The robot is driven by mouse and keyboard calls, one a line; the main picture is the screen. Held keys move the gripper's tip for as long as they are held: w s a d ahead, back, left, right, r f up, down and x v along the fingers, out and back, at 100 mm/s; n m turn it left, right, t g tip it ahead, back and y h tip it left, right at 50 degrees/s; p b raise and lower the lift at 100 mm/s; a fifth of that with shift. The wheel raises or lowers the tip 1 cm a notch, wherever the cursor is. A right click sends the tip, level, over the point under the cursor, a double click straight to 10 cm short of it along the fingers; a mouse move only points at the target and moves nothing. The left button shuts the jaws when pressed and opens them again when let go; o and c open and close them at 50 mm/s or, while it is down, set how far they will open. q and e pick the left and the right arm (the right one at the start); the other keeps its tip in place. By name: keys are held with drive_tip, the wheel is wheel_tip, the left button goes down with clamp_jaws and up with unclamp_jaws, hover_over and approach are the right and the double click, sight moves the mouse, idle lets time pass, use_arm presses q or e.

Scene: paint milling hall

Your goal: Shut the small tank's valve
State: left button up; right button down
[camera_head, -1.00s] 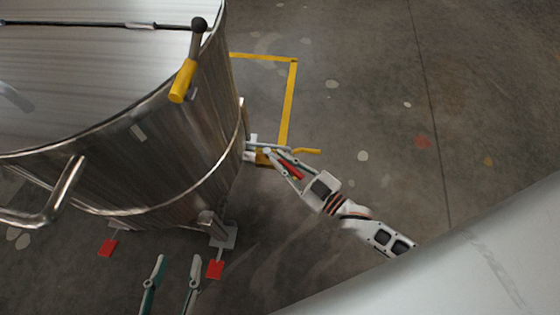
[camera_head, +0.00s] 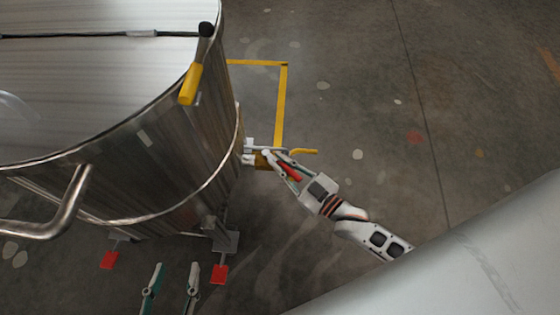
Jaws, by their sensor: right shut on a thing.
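The steel tank (camera_head: 175,150) stands at the left. Its outlet valve (camera_head: 249,151) sticks out low on the right side, with a thin lever ending in a yellow grip (camera_head: 303,152) that points right. My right gripper (camera_head: 268,154) reaches in from the lower right and is shut on the valve's lever, close to the tank wall. Its fingers hide part of the valve. My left gripper (camera_head: 174,267) is at the bottom of the view, open and empty, in front of the tank.
A yellow-handled clamp (camera_head: 190,83) sits on the tank rim. A bent steel handle (camera_head: 70,205) juts out from the tank's front. Tank feet have red pads (camera_head: 219,274). A yellow floor line (camera_head: 281,105) runs behind the valve. The floor to the right is clear.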

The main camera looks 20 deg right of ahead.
drive_tip(key=c, duration=2)
unclamp_jaws()
drive_tip(key=shift+d, duration=0.1)
drive_tip(key=shift+s, duration=0.15)
drive_tip(key=v, duration=1.1)
drive_tip(key=shift+s+d, duration=0.15)
drive_tip(key=shift+s, duration=0.2)
